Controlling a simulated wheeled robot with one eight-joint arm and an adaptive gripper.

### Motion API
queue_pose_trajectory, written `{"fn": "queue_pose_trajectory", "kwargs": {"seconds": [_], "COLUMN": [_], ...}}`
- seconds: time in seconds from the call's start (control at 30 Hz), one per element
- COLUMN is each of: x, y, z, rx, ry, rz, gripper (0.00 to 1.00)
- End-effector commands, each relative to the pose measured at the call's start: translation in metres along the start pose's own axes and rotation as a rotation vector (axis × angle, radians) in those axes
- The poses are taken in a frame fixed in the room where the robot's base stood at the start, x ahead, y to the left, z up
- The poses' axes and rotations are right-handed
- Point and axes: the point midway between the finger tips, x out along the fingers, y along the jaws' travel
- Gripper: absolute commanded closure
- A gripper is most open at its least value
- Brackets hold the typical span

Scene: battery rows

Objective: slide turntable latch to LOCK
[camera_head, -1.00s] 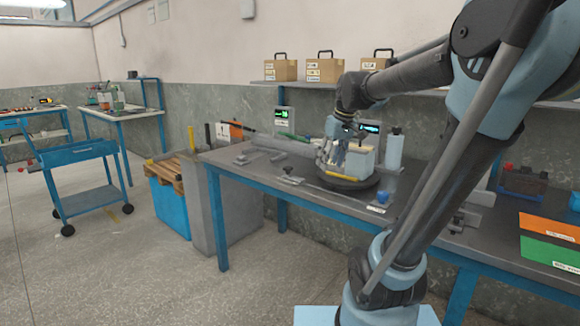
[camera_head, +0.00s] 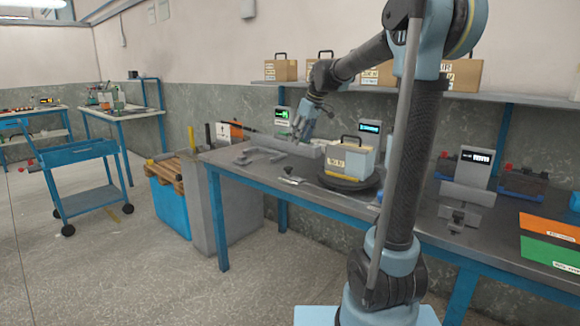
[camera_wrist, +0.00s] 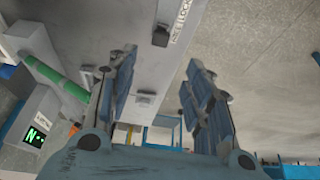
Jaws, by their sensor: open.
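The dark round turntable (camera_head: 348,181) stands on the bench and carries a pale labelled box with a handle (camera_head: 350,160). A small dark latch (camera_head: 291,181) sits on the bench at the turntable's left side. In the wrist view the latch (camera_wrist: 160,36) shows as a dark block beside a white strip with the word LOCK (camera_wrist: 180,20); its exact setting is hard to read. My gripper (camera_head: 299,132) hangs above the back of the bench, left of the box, apart from the latch. In the wrist view my gripper (camera_wrist: 160,66) is open with nothing between its fingers.
A long grey block (camera_head: 293,146) lies behind the latch, with small grey fixtures (camera_head: 256,154) to its left. Lit displays (camera_head: 282,115) stand along the wall. More fixtures (camera_head: 459,218) and an orange sheet (camera_head: 550,229) are at right. The bench front near the latch is clear.

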Motion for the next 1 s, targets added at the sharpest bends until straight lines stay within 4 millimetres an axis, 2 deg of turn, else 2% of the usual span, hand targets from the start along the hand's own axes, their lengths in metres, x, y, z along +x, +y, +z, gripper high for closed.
{"fn": "queue_pose_trajectory", "kwargs": {"seconds": [0.1,0.6,0.8,1.0], "x": [0.022,0.108,0.13,0.137], "y": [0.0,0.0,0.0,0.0], "z": [0.0,0.0,0.0,0.001], "rx": [0.0,0.001,0.001,0.002], "ry": [0.0,0.0,0.0,0.0], "rz": [0.0,0.0,0.0,0.0], "gripper": [0.53,0.53,0.53,0.53]}}
